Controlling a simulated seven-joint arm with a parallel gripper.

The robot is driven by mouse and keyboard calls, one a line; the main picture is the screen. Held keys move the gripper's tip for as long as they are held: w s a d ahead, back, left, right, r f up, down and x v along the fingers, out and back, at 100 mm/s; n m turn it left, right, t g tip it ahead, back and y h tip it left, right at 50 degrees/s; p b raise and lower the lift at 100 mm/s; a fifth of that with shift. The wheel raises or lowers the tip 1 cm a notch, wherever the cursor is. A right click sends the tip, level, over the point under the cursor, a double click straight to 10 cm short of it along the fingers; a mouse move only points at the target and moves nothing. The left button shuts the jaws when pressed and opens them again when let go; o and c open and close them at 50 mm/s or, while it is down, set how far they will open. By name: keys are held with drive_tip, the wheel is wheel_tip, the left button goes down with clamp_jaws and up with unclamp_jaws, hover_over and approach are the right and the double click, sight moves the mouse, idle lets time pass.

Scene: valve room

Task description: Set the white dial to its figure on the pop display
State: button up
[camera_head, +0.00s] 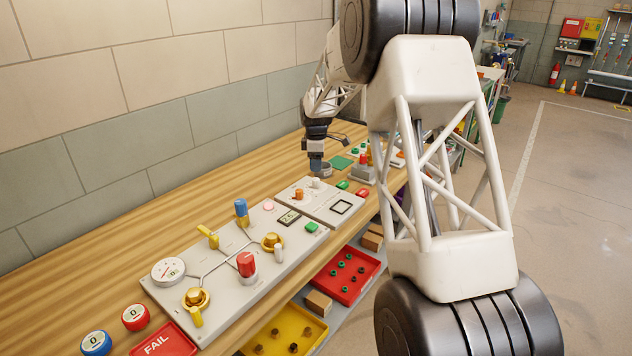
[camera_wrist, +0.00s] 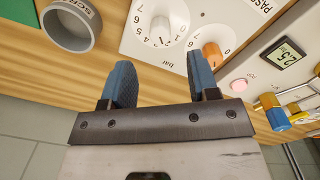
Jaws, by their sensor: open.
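The white dial (camera_wrist: 160,27) is a round knob on a pale panel, inside a ring of figures marked "bar"; its pointer setting is not clear. In the head view the white dial (camera_head: 316,183) stands behind the orange dial (camera_head: 298,194). The small display (camera_wrist: 285,54) lies beside a pink button near a "POP" label and appears to read 2.5. It also shows in the head view (camera_head: 289,217), too small to read. My gripper (camera_wrist: 160,64) is open and empty, blue fingers apart. The white dial appears beyond the gap between the fingertips, not touched.
The orange dial (camera_wrist: 211,54) stands close to the white dial, near my right-hand finger. A grey ring-shaped container (camera_wrist: 70,25) stands at left. The valve board (camera_head: 215,268) has upright handles and knobs. Bare wooden bench (camera_head: 150,255) runs along the wall.

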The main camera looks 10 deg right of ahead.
sight(316, 179)
drive_tip(key=shift+f, duration=0.1)
drive_tip(key=shift+w+f, duration=0.1)
drive_tip(key=shift+f, duration=3.7)
drive_tip(key=c, duration=0.9)
